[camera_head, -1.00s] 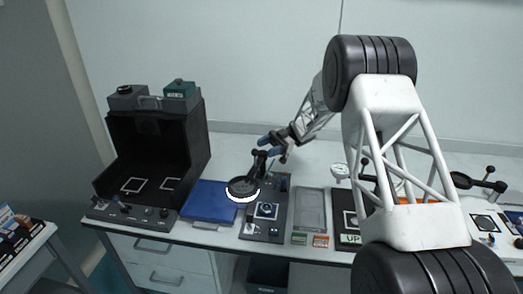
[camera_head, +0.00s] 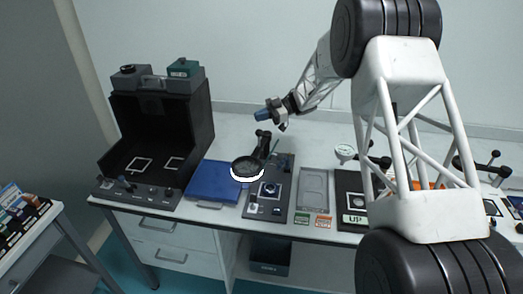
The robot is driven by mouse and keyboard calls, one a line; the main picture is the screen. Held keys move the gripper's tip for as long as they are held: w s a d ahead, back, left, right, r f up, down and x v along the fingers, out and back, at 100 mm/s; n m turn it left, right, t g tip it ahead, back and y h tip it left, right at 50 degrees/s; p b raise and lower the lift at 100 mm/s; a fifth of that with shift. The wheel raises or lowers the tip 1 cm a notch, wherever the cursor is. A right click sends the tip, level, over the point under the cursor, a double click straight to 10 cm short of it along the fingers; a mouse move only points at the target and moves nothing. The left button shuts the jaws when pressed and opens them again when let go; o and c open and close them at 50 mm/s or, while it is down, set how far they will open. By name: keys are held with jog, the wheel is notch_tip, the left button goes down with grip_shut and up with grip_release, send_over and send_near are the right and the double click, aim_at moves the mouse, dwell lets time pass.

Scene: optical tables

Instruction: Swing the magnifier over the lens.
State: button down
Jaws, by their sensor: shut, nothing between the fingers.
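The magnifier (camera_head: 247,168) is a dark round head with a bright white lower rim, on a black jointed arm (camera_head: 263,143) rising from a dark base plate. Its head hangs over the plate's left edge, beside the blue case. The lens (camera_head: 270,188) sits in a white-outlined square on the base plate (camera_head: 264,209), to the right of and below the magnifier head in the picture. My gripper (camera_head: 264,115), with blue fingertips, is in the air behind and above the magnifier's arm, apart from it. It is shut and holds nothing.
A blue case (camera_head: 214,181) lies left of the base plate, with an open black box (camera_head: 157,130) further left. A grey tray (camera_head: 313,187) and a dial gauge (camera_head: 345,152) are on the right. My arm hides part of the right side. The table behind the plate is clear.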

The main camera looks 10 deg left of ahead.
jog(key=w+a+r+m+t+h, duration=0.2)
jog(key=a+r+m+t+h, duration=0.1)
jog(key=a+m+t, duration=0.4)
jog(key=w+a+r+m+t+h, duration=0.3)
jog(key=a+m+t, duration=0.2)
jog(key=m+t, duration=0.5)
jog(key=s+d+m+g+h, duration=0.2)
jog(key=s+m+h, duration=0.2)
jog(key=s, duration=0.4)
jog(key=s+d+r+m+g+h, duration=0.1)
jog(key=s+d+m+g+h, duration=0.1)
jog(key=s, duration=0.7)
jog(key=s+d+r+m+g+h, duration=0.1)
jog(key=s+d+m+g+h, duration=0.1)
jog(key=s+m+h, duration=0.5)
jog(key=shift+s+d, duration=0.75)
